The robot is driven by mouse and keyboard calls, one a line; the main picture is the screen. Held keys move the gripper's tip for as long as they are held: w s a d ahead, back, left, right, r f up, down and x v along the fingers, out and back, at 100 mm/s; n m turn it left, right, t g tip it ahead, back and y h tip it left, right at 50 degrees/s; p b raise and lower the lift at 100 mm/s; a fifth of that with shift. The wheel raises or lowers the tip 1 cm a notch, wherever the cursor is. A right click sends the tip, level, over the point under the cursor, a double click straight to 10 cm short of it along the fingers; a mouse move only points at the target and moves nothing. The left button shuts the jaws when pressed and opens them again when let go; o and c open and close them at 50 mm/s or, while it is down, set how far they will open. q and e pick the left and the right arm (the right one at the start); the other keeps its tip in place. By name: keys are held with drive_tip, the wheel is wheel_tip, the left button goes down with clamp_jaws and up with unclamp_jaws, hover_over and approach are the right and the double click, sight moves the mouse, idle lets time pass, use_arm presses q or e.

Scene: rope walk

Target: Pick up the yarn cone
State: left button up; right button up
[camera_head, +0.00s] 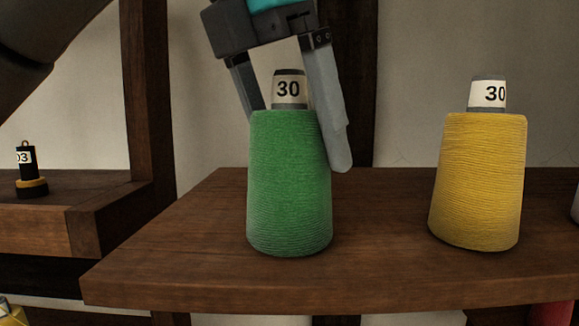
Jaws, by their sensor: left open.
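A green yarn cone (289,185) stands upright on a wooden shelf (200,255), with a white label reading 30 at its top. A yellow yarn cone (479,180), also labelled 30, stands upright to the right on the same shelf. My left gripper (298,140) comes down from above and is open around the upper part of the green cone. One finger is at the cone's left, partly hidden behind it. The other finger passes at its right side, in front of it. I cannot tell whether either finger touches the cone. My right gripper is not in view.
Dark wooden posts (148,90) rise behind. The shelf between the two cones is clear. A pale object shows at the right edge.

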use_arm(q)
drive_tip(key=shift+x, duration=0.75)
drive_tip(key=shift+c, duration=0.2)
drive_tip(key=shift+r, duration=0.1)
drive_tip(key=c, duration=1.2)
